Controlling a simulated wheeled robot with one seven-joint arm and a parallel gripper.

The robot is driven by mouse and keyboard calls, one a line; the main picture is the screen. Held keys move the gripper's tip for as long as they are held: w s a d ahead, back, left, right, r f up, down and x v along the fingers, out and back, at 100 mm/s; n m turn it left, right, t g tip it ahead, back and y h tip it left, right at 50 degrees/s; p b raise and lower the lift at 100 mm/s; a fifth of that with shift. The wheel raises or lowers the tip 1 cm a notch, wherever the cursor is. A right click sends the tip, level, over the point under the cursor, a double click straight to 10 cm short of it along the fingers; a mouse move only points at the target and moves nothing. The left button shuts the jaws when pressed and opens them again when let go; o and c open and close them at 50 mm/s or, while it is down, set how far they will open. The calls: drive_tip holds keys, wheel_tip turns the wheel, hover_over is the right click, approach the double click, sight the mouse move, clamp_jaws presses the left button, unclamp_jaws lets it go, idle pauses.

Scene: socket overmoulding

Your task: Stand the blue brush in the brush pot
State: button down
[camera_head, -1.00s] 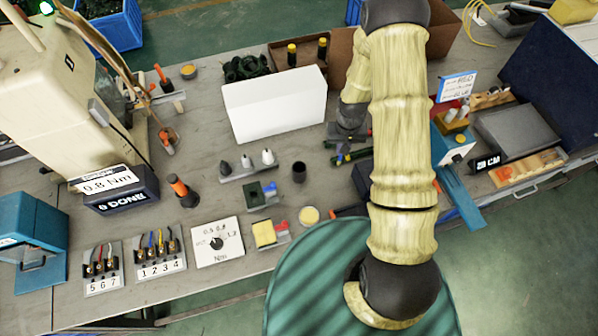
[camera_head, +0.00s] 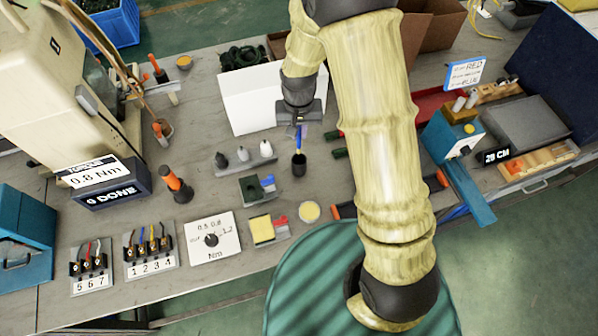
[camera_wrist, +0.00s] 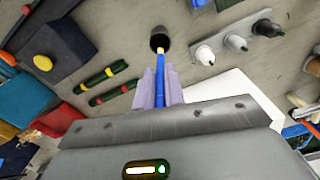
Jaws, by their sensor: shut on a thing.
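The blue brush (camera_head: 304,130) is in my gripper (camera_head: 301,120), upright, blue shaft up and yellow part down. In the wrist view the brush (camera_wrist: 160,90) runs out from between the fingers (camera_wrist: 158,88), which are shut on it. The brush pot (camera_head: 299,167) is a small dark cup standing on the bench below the gripper. In the wrist view the pot (camera_wrist: 160,37) has a dark mouth, and the brush's lower end lines up with its near rim. I cannot tell whether the tip is inside the mouth or just above it.
A rack with several small nozzle bottles (camera_head: 243,155) stands left of the pot. A white box (camera_head: 250,100) stands behind. A round yellow-topped tin (camera_head: 310,211) sits in front.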

sight(299, 149)
drive_tip(key=shift+d+f+p, duration=0.1)
drive_tip(key=shift+f+p, duration=0.5)
drive_tip(key=shift+f, duration=2.35)
drive_tip(key=shift+f+p, duration=0.45)
drive_tip(key=shift+f, duration=1.6)
drive_tip(key=shift+f, duration=0.2)
drive_tip(key=c, duration=1.5)
unclamp_jaws()
